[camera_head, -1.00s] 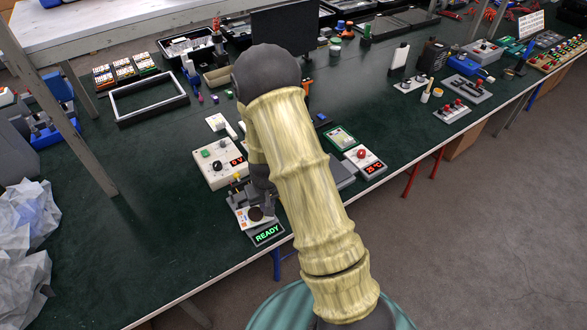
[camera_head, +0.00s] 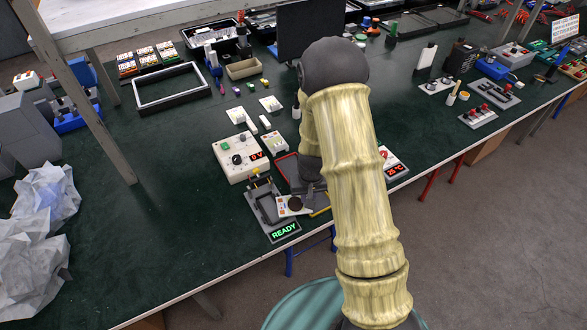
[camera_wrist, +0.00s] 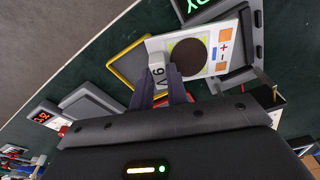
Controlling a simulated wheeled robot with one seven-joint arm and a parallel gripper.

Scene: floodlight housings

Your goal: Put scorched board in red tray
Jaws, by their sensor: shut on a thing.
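The scorched board (camera_wrist: 187,50) is white with a round dark burn, orange pads and plus and minus marks. My gripper (camera_wrist: 160,78) is shut on it at a grey block marked 9 V. In the head view the board (camera_head: 295,204) hangs just right of the grey test fixture (camera_head: 262,207), over the edge of a yellow-rimmed tray (camera_head: 322,211). The red tray (camera_head: 283,157) shows only as a red rim beside my arm, behind the fixture. My arm hides most of it, and I cannot see inside.
The fixture's READY display (camera_head: 284,230) is lit green. A white 0 V meter box (camera_head: 240,158) stands behind the fixture. A temperature box (camera_head: 392,163) is right of my arm. Small white boards (camera_head: 270,104) lie farther back. The table's left middle is clear.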

